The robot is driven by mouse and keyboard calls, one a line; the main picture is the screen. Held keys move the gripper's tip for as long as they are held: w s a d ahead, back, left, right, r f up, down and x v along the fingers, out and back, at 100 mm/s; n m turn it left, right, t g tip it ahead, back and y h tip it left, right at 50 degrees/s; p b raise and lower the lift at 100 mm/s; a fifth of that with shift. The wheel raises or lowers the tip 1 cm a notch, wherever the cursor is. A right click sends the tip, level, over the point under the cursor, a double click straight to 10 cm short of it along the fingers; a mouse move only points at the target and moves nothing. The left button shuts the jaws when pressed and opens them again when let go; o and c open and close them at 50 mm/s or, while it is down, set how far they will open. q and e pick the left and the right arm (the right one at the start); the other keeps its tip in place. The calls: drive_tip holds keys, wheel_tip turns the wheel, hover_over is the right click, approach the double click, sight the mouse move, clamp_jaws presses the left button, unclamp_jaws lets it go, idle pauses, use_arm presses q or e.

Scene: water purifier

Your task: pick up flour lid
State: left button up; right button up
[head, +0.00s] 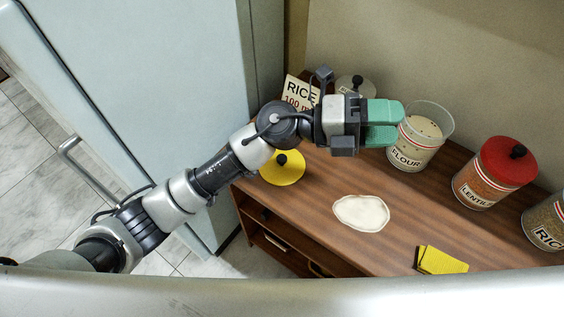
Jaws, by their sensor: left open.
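A yellow round lid (291,170) with a black knob lies on the left part of the wooden counter, partly covered by my left arm. The clear flour jar (408,158), labelled FLOUR, stands without a lid at the back middle. My left gripper (384,122) has green fingers and is open. It is above the counter, just left of the flour jar and up and right of the yellow lid in the picture. I cannot tell whether it touches the jar. My right gripper is not in view.
A pale flour patch (361,213) lies mid-counter (310,215). Yellow sponges (441,261) lie at the front. A red-lidded lentil jar (485,185) and another jar (547,225) stand right. A RICE card (300,92) and pale lid (356,86) are behind my arm.

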use_arm(q)
wheel_tip(320, 180, down, 4)
drive_tip(key=s+m+g+y, duration=0.1)
drive_tip(key=m+g+y, duration=0.2)
drive_tip(key=m+y, duration=0.15)
drive_tip(key=m+t+y, duration=0.2)
drive_tip(key=t+y, duration=0.3)
drive_tip(key=y, duration=1.2)
hover_over(282, 157)
drive_tip(key=d, duration=0.1)
drive_tip(key=shift+h, duration=0.25)
wheel_tip(282, 157, down, 12)
drive_tip(key=shift+f+p, duration=0.15)
drive_tip(key=shift+p, duration=0.3)
drive_tip(key=f, duration=0.1)
drive_tip(key=f+p, duration=0.1)
drive_tip(key=f, duration=0.1)
drive_tip(key=a+f, duration=0.1)
drive_tip(key=f, duration=0.1)
drive_tip(key=shift+f+p, duration=0.25)
drive_tip(key=shift+p, duration=0.1)
drive_tip(key=shift+f, duration=0.35)
drive_tip(key=shift+c, duration=0.4)
